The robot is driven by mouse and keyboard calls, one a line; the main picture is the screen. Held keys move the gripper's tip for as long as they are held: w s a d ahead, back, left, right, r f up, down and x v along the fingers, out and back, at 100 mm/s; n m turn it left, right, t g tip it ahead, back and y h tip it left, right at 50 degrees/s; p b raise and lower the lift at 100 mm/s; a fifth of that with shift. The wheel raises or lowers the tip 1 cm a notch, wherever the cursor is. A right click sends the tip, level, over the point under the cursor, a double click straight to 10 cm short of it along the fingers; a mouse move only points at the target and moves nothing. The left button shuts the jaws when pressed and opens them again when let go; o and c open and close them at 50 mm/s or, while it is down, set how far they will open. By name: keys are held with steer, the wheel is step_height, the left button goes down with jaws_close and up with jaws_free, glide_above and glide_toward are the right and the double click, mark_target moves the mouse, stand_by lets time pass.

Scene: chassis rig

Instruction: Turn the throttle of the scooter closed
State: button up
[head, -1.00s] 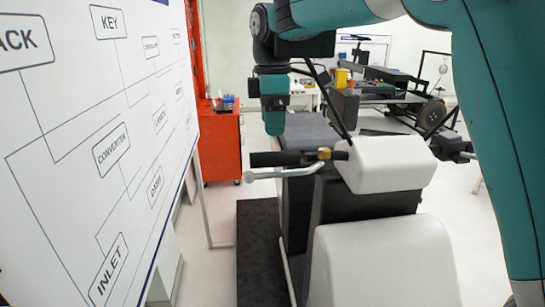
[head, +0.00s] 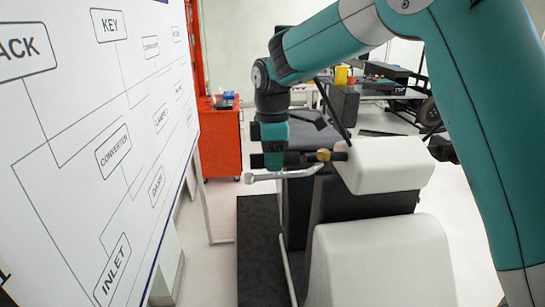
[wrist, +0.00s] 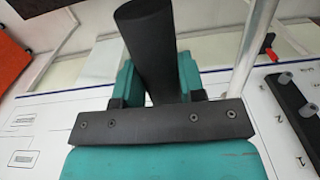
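The scooter's handlebar shows in the head view, with a dark throttle grip (head: 257,160), a silver lever (head: 262,177) in front of it and a brass-coloured collar (head: 323,155) beside the white front housing (head: 382,165). My gripper (head: 274,150) points down over the grip from above. In the wrist view, the black grip (wrist: 148,35) runs between the two teal fingers of my gripper (wrist: 160,78), tilted against them. The fingers are close to both its sides; I cannot tell whether they press on it. The lever (wrist: 250,45) passes outside the right finger.
A large white diagram board (head: 95,130) stands close on the left. A red cabinet (head: 220,140) stands behind it. The scooter's white rear body (head: 385,265) fills the front middle. A bench with dark equipment (head: 375,85) stands at the back right, with pale open floor around.

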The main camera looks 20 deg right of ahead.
steer(key=shift+c, duration=0.8)
steer(key=t+b, duration=0.1)
steer(key=b, duration=0.1)
steer(key=shift+f+b, duration=0.3)
steer(key=shift+s+a+t+b, duration=0.1)
steer(key=shift+t+b, duration=0.6)
steer(key=shift+b, duration=0.3)
steer(key=shift+r+h, duration=0.25)
steer(key=shift+h, duration=0.05)
steer(key=shift+t, duration=0.3)
steer(key=shift+r, duration=0.1)
steer(key=o, duration=0.9)
steer(key=shift+o, duration=0.2)
steer(key=d+v, duration=0.1)
steer(key=v, duration=1.6)
steer(key=shift+a+r+p, duration=0.25)
steer(key=shift+a+p, duration=0.2)
